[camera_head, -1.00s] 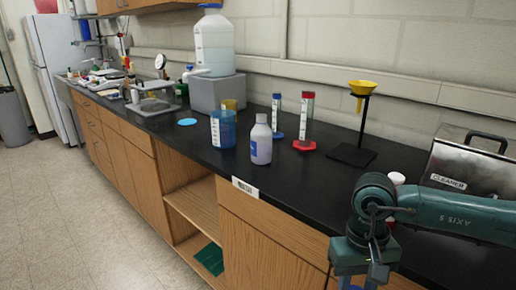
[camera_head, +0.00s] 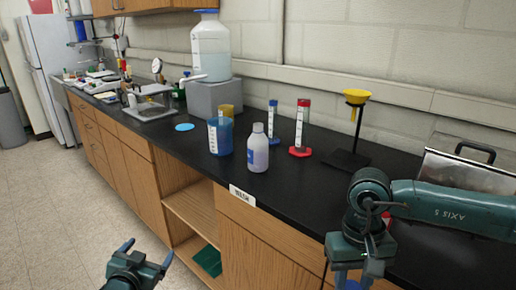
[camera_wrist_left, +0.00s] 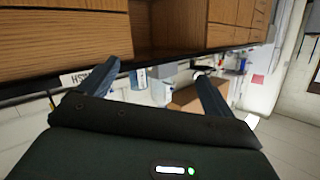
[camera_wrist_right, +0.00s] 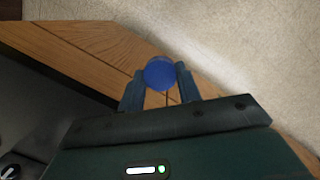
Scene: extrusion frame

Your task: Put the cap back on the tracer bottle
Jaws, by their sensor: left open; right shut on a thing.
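The tracer bottle appears to be the white bottle (camera_head: 258,153) with a blue label, standing upright and uncapped near the bench's front edge in the head view. My right gripper (camera_wrist_right: 161,88) is shut on a round blue cap (camera_wrist_right: 160,73) in the right wrist view. In the head view this gripper is mostly cut off at the bottom edge, right of the bottle. My left gripper (camera_head: 146,252) is open and empty in front of the cabinets, below and left of the bottle; its spread fingers also show in the left wrist view (camera_wrist_left: 160,82).
A blue beaker (camera_head: 221,136) stands just left of the bottle. Two cylinders, one blue-based (camera_head: 272,124) and one red-based (camera_head: 301,130), stand behind it. A yellow funnel on a stand (camera_head: 357,97) and a metal box (camera_head: 462,178) are to the right.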

